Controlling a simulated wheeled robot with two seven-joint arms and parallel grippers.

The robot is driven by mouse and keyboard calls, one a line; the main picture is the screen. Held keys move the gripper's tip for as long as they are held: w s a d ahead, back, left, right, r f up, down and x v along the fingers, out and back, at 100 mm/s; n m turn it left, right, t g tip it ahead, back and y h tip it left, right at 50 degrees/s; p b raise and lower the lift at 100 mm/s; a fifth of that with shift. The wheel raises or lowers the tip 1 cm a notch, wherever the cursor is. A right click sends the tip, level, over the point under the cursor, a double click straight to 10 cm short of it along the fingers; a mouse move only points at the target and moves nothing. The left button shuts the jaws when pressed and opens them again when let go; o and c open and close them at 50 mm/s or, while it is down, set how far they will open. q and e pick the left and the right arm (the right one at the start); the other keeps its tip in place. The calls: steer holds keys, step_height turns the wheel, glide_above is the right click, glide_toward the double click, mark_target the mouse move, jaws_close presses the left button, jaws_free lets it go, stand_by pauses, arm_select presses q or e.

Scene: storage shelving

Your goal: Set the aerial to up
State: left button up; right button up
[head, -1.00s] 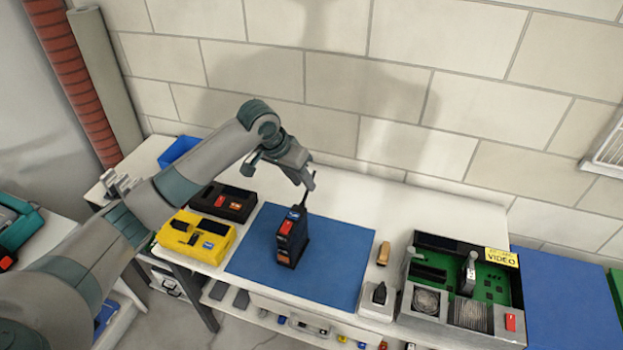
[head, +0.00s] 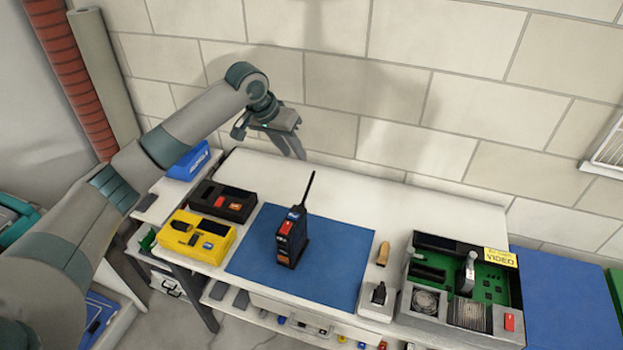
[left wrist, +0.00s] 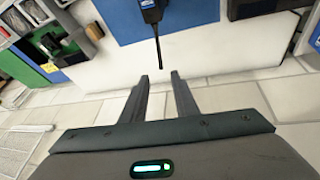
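A dark handheld radio (head: 292,238) with a red and an orange patch stands upright on the blue mat (head: 330,285). Its thin black aerial (head: 309,188) points up from the top, leaning slightly right. My left gripper (head: 299,156) is above and behind the radio, near the wall, apart from the aerial. In the left wrist view the two fingers (left wrist: 158,78) are spread with nothing between them. The aerial (left wrist: 159,52) shows just beyond the fingertips there, with the radio (left wrist: 151,12) at the top edge. My right gripper is not in view.
A yellow device (head: 196,237) and a black device (head: 222,201) stand left of the mat. A charger block (head: 378,300) and an open green-board unit (head: 462,290) stand to the right. The white table behind the mat is clear up to the block wall.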

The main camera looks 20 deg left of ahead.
mark_target(311, 179)
arm_select(q)
steer(key=p+x, duration=0.4)
steer(key=x, duration=1.2)
steer(key=shift+w+d+f+p, duration=0.1)
steer(key=shift+d+f+p, duration=0.05)
steer(key=shift+p, duration=0.15)
jaws_close()
stand_by(0.9)
